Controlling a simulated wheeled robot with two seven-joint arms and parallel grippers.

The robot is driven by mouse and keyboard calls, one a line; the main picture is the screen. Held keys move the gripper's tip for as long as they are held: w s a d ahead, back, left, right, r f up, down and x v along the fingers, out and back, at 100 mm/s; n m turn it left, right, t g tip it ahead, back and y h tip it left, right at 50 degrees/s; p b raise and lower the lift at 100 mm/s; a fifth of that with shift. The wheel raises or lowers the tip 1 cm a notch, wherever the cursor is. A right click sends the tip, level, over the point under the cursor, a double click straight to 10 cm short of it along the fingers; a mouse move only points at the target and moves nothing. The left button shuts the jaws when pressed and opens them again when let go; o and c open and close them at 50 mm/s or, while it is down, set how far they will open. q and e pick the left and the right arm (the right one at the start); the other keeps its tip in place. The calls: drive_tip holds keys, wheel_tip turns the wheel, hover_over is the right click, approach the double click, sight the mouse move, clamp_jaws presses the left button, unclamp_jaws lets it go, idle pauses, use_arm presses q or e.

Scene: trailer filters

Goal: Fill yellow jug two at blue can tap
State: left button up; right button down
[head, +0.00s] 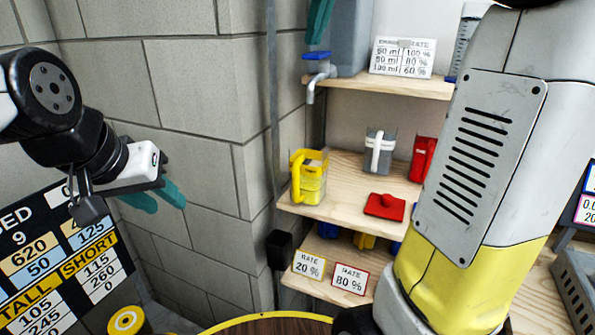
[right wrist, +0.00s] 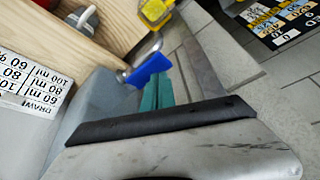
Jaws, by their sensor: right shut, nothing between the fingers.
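The yellow jug (head: 310,184) stands upright on the middle shelf, below the tap (head: 313,88) and just beyond its spout. It also shows at the top of the right wrist view (right wrist: 157,12). The tap has a blue handle (head: 317,56) and sits at the front of the grey can (head: 350,35) on the upper shelf. My right gripper (head: 318,22) is shut and empty, just above the blue handle; in the right wrist view its teal fingers (right wrist: 156,92) are beside the handle (right wrist: 148,68). My left gripper (head: 158,199) appears open and empty, left of the shelves.
A grey jug (head: 379,152), a red jug (head: 423,158) and a red lid (head: 384,206) are on the middle shelf. Rate cards (head: 309,265) hang lower. A sign (head: 403,57) stands by the can. My right arm covers the right side. A block wall is at left.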

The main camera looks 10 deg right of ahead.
idle(0.4)
drive_tip(key=shift+f, duration=1.4)
idle(4.5)
wheel_tip(320, 180, up, 8)
drive_tip(key=shift+f, duration=0.2)
drive_tip(key=shift+r, duration=0.5)
